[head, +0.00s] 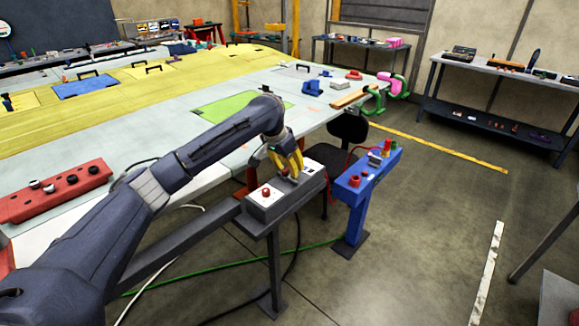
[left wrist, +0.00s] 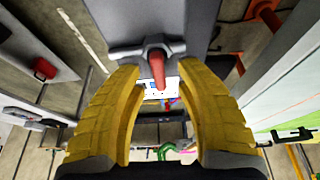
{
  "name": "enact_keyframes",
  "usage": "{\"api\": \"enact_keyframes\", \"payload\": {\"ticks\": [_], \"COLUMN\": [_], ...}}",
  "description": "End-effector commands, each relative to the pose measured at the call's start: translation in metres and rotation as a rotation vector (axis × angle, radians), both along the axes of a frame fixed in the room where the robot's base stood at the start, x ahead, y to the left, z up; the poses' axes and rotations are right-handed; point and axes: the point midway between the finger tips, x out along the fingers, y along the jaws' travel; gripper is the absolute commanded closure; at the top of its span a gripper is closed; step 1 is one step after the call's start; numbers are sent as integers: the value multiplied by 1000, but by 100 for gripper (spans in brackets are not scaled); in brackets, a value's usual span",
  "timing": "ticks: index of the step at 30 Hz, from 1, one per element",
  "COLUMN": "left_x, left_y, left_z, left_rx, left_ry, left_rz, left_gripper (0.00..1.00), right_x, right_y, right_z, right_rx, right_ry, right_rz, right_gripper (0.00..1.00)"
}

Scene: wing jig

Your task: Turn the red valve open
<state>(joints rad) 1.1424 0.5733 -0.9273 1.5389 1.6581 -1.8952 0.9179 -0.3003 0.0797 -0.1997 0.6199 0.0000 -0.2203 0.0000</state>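A red lever-shaped handle (left wrist: 157,68) on a grey fitting, which looks like the valve, shows in the left wrist view. My left gripper (head: 290,172) is over the far end of a grey control box (head: 262,212) in the head view, its yellow fingers pointing down. In the left wrist view the fingers (left wrist: 158,74) are apart, one on each side of the red handle, with a visible gap on both sides. The handle is largely hidden by the fingers in the head view. My right gripper is not in view.
A red knob (head: 266,192) stands on the box's white panel, close to my left fingers. A blue pedestal (head: 361,185) with red and grey parts stands to the right. A large workbench with a wing panel (head: 150,85) lies behind my arm. The floor at right is mostly clear.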

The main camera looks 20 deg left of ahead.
Motion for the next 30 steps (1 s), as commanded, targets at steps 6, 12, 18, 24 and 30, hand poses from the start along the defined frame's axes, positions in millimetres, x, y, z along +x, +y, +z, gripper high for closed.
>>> {"api": "enact_keyframes", "payload": {"ticks": [6,12,18,24,30], "left_x": [0,0,0,0,0], "left_y": [0,0,0,0,-1], "left_z": [0,0,0,0,0], "left_rx": [0,0,0,1,0], "left_ry": [0,0,0,0,0], "left_rz": [0,0,0,-4,-57], "left_gripper": [78,100,100,100,100], "right_x": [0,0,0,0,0], "right_y": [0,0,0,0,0], "right_z": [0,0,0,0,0], "right_rx": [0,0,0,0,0], "right_ry": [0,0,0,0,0], "right_rz": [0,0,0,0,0], "right_gripper": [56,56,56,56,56]}}
